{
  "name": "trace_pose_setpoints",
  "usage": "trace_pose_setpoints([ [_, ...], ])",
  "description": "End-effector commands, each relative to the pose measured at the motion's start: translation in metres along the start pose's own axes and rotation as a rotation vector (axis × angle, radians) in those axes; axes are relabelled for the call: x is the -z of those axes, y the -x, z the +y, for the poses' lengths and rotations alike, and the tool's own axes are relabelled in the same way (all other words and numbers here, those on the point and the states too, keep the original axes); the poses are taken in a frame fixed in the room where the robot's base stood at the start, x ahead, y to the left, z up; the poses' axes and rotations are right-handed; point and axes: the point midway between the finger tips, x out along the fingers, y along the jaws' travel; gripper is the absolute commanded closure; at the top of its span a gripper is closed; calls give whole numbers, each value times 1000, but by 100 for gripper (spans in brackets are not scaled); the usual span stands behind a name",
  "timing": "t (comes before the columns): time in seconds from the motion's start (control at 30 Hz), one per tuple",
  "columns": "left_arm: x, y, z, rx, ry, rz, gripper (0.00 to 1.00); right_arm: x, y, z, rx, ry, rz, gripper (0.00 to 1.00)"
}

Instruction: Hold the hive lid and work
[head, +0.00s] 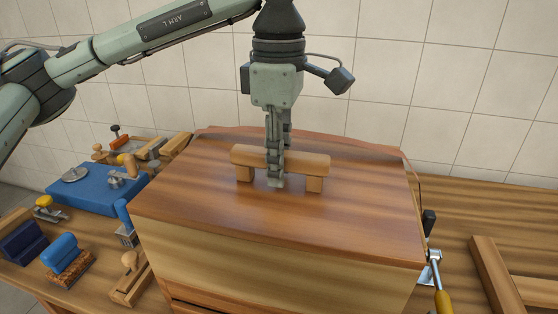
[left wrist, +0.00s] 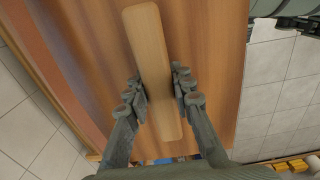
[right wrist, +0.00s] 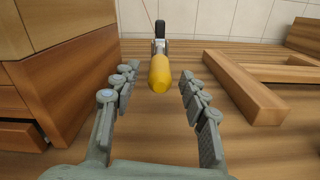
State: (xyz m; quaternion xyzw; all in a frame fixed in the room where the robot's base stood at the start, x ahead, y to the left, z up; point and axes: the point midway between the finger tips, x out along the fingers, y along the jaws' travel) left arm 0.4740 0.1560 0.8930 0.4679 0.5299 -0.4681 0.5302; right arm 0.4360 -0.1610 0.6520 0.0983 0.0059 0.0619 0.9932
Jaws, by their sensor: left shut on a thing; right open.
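The hive lid (head: 210,200) is a reddish-brown wooden top on a pale wooden hive box (head: 270,265). A light wooden handle (head: 312,164) stands on it. My left gripper (head: 276,178) points down and is shut on the handle; the left wrist view shows its fingers on both sides of the handle (left wrist: 152,70). The lid appears to rest on the box. My right gripper (right wrist: 157,100) is open low over the bench. A tool with a yellow handle (right wrist: 160,73) lies ahead, between its fingertips and apart from them. The tool's yellow handle also shows in the head view (head: 443,301).
A wooden frame (head: 492,272) lies right of the tool. A tiled wall (head: 440,80) closes the back.

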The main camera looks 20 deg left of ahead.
Motion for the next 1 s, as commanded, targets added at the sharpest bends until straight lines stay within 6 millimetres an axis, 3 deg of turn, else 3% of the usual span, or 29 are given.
trace_pose_setpoints([
  [0.3,0,0,0,0,-1,0,100,0,-38,-1,2,0,-1,56],
  [0.77,0,0,0,0,0,0,100,0,-47,0,0,1,1,56],
  [1.0,0,0,0,0,0,0,100,0,-46,0,0,1,1,86],
])
